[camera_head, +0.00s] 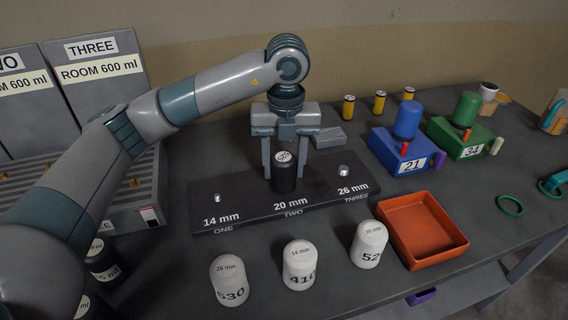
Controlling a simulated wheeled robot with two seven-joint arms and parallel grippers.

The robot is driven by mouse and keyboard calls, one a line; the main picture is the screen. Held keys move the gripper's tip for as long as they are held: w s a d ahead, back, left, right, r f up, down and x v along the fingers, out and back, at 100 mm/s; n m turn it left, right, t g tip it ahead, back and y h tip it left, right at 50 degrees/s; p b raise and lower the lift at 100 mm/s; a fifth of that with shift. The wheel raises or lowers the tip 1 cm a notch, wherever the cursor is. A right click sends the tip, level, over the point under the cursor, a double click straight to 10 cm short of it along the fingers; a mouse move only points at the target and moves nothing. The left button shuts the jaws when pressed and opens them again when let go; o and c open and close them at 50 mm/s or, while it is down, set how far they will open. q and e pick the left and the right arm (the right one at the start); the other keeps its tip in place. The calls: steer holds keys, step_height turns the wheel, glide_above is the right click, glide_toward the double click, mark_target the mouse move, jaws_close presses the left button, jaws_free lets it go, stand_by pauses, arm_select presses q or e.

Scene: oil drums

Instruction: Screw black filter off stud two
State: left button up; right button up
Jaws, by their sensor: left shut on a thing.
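The black filter (284,180) stands upright at the middle position of the dark stud block (235,200), behind the label "20 mm TWO". Its pale top carries small print. My left gripper (285,172) points straight down over it, with one finger on each side of the filter, and is shut on it. The filter hides stud two. Stud one (217,198) is bare at the left, by "14 mm ONE". Stud three (343,170) is bare at the right, by "26 mm THREE". My right gripper does not show.
White filters (230,281), (300,266) and (369,245) stand in front of the block. An empty orange tray (443,250) lies to their right. Blue (380,150) and green (440,135) units stand behind. Black filters (103,262) stand at the left, by a rack.

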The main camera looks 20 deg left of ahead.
arm_select(q)
steer(key=shift+n, duration=0.6)
steer(key=shift+s, duration=0.1)
steer(key=n, duration=0.3)
steer(key=shift+a+p, duration=0.1)
steer(key=shift+p, duration=0.2)
steer(key=n, duration=0.3)
steer(key=o, duration=1.3)
steer(key=shift+c, duration=0.2)
